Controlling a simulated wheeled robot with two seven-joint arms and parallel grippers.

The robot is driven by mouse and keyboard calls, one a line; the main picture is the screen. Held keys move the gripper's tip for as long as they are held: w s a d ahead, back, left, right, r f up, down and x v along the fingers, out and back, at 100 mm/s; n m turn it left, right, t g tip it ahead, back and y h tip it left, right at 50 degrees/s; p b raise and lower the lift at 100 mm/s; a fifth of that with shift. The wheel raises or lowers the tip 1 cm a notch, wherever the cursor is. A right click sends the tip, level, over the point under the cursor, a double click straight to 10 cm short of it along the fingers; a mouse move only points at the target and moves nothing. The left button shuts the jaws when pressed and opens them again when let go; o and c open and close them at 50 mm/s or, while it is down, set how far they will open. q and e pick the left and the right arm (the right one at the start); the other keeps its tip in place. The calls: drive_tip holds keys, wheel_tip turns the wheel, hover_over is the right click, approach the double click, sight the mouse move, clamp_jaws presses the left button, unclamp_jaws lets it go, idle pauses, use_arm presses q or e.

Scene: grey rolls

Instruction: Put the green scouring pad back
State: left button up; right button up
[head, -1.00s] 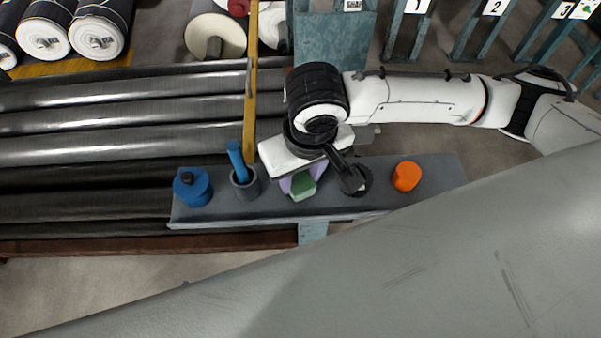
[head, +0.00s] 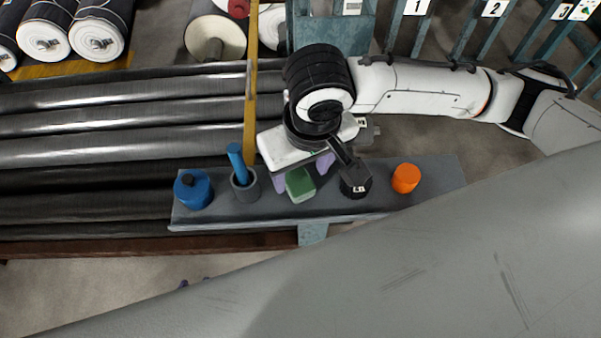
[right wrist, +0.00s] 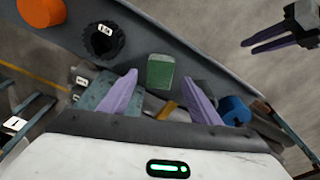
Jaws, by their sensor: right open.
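The green scouring pad (head: 300,185) rests on the grey narrow shelf (head: 420,185), between the grey cup and a black labelled pot. My right gripper (head: 303,172) is open, with its purple fingers just behind and above the pad. In the right wrist view the pad (right wrist: 161,72) shows beyond the gap between the two fingertips, apart from both. My left gripper (right wrist: 270,38) shows at the top right of the right wrist view, its purple fingers apart and empty.
On the shelf stand a blue jar (head: 194,190), a grey cup (head: 246,190) with a blue stick, the black pot (head: 356,185) and an orange object (head: 406,178). Long dark rolls (head: 110,120) lie behind at left. A yellow upright bar (head: 250,100) stands behind the cup.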

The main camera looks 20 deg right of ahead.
sight(305, 192)
wheel_tip(305, 192, up, 9)
drive_tip(key=s+p, duration=0.1)
drive_tip(key=shift+s, duration=0.2)
